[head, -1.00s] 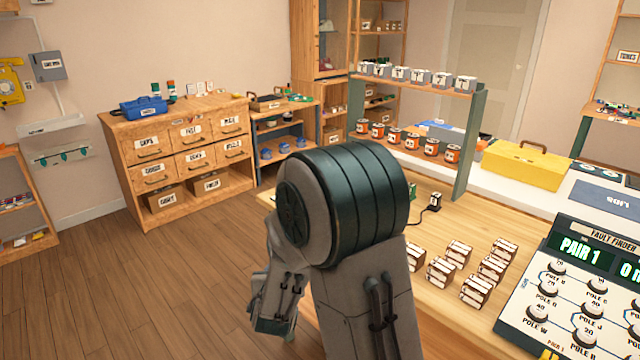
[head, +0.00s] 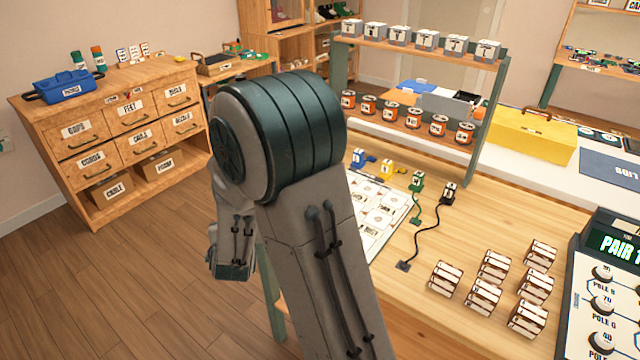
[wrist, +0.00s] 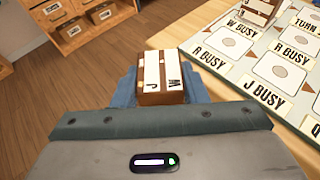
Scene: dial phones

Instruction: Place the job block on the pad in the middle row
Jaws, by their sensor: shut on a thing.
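The job block (wrist: 162,78) is brown with white label strips reading "J" and "W". My gripper (wrist: 162,92) is shut on it, with a blue-grey finger on each side in the wrist view. A board of labelled pads (wrist: 240,72) lies on the bench at the right of that view, apart from the block. Its pads include "W BUSY", "R BUSY" and a "J BUSY" pad (wrist: 274,68). Another block (wrist: 260,10) stands at its far part.
Several similar blocks (head: 482,297) stand on the bench right of the board. A black plug with a cord (head: 449,192) and coloured plugs lie behind it. A fault finder (head: 610,250) is at far right. A rack (head: 480,125) stands behind. Floor is open at left.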

